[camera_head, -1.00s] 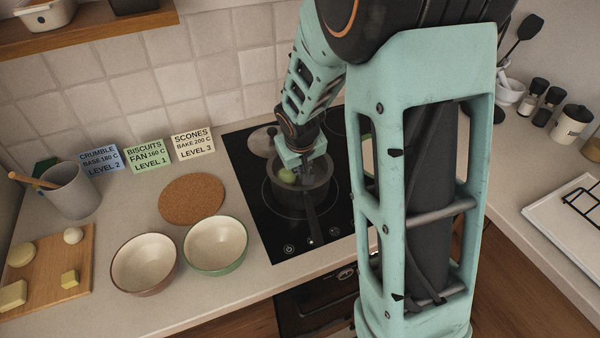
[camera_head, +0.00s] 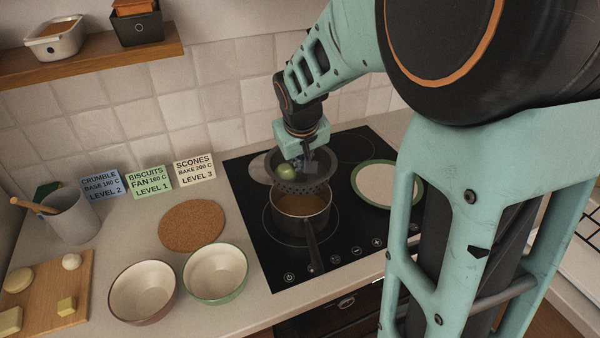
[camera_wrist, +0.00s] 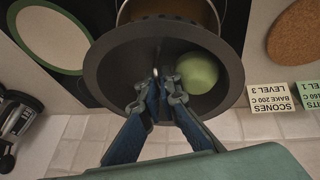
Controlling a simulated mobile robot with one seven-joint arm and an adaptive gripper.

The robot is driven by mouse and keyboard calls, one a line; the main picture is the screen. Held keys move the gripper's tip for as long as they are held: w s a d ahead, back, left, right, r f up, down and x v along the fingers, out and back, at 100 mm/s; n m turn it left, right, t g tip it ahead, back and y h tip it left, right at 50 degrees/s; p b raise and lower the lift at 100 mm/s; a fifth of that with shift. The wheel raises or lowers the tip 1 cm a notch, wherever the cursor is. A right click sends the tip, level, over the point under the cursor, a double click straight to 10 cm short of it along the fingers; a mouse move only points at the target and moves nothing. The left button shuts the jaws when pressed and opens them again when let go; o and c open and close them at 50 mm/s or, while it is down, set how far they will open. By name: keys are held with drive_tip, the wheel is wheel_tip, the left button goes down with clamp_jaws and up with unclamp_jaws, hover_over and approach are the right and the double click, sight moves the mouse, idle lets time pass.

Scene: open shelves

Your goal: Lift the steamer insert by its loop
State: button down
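The dark steamer insert (camera_head: 318,166) hangs in the air above the pot (camera_head: 301,204), apart from it. A green round item (camera_head: 286,173) lies inside the insert, and it also shows in the wrist view (camera_wrist: 197,72). In the wrist view the insert (camera_wrist: 107,72) fills the middle. My gripper (camera_wrist: 158,92) has its fingertips close together around the thin loop (camera_wrist: 155,72) at the insert's centre. The loop is mostly hidden between the fingers. The pot stands on the hob with amber liquid in it and its handle toward the front.
A green-rimmed plate (camera_head: 388,184) lies on the hob (camera_head: 345,225) right of the pot. A lid (camera_head: 261,168) lies behind the pot at left. A cork mat (camera_head: 191,226) and two bowls (camera_head: 215,273) are on the counter to the left. Recipe cards (camera_head: 148,182) stand along the wall.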

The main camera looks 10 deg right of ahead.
drive_tip(key=shift+r+p, duration=1.7)
drive_tip(key=shift+r, duration=1.25)
drive_tip(key=shift+f, duration=0.15)
